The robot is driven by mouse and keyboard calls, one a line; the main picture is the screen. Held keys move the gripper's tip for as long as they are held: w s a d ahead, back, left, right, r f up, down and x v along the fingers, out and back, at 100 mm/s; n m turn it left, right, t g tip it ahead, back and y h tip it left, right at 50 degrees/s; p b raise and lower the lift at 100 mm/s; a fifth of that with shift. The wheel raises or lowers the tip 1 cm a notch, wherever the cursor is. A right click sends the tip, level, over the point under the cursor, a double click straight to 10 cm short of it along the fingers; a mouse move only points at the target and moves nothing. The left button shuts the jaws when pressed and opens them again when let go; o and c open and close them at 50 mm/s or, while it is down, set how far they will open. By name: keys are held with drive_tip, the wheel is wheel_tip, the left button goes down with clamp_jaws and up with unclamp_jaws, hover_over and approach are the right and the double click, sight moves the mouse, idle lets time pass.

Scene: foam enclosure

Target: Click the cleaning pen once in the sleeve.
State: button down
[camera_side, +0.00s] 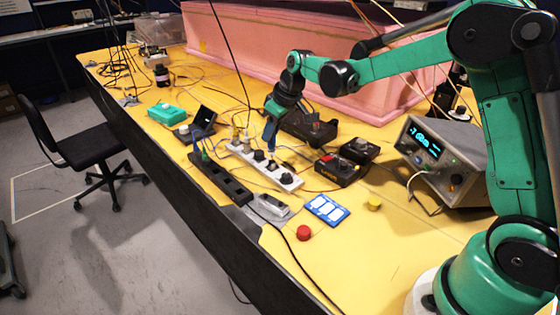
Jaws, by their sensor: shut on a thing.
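My gripper (274,113) points down over the back part of the yellow table, just behind a white power strip. It is shut on a slim dark-blue piece, which looks like the cleaning pen (270,136) and hangs roughly upright. The pen's lower end is near the back edge of the power strip. The view is too small to tell whether it touches anything there. I cannot pick out the sleeve for certain, nor whether the pen tip is inside one.
The white power strip (283,177) with plugs and a black strip (219,180) lie in front. A dark box (305,125), black-and-red units, a grey instrument (438,160) and pink foam (330,75) stand around. Cables hang nearby.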

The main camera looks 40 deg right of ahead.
drive_tip(key=shift+f, duration=1.4)
idle(1.0)
drive_tip(key=shift+r, duration=0.1)
drive_tip(key=shift+r, duration=2.95)
